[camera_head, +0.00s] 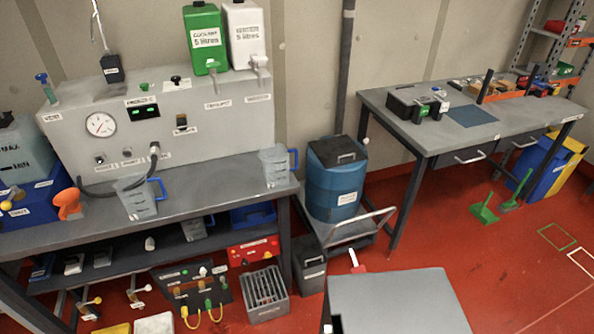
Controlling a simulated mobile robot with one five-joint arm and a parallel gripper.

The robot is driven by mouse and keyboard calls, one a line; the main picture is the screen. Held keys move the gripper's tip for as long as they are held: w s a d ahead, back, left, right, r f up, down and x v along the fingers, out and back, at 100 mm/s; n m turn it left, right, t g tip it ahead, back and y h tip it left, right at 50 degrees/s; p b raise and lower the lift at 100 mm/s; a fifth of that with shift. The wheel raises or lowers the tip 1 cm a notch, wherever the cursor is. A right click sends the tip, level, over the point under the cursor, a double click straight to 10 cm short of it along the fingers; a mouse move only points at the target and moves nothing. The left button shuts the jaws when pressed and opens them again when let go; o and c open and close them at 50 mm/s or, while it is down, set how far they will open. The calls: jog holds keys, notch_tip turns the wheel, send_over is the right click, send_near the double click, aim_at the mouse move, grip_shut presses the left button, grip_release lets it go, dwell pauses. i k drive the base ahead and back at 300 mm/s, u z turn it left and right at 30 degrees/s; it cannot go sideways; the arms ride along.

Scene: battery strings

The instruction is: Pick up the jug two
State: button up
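Two clear measuring jugs with blue handles stand on the grey bench at the left. One jug (137,198) is near the bench's front edge, left of centre, beside a black hose. The other jug (275,167) stands upright at the bench's right end, its handle to the right. A similar clear vessel (194,229) is on the shelf below. I cannot read any number on the jugs, so I cannot tell which is jug two. My gripper is not visible in the head view.
The bench (215,182) carries a grey panel with a gauge (101,124) and an orange funnel (67,204). Green (205,38) and white (245,35) containers stand above. A blue drum (335,190) on a trolley stands right of the bench. Red floor is open at the right.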

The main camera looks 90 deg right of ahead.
aim_at(273, 158)
jog(key=z, duration=2.65)
jog(key=k, duration=0.7)
jog(key=z, duration=0.4)
jog(key=i, duration=0.5)
jog(key=u, duration=0.4)
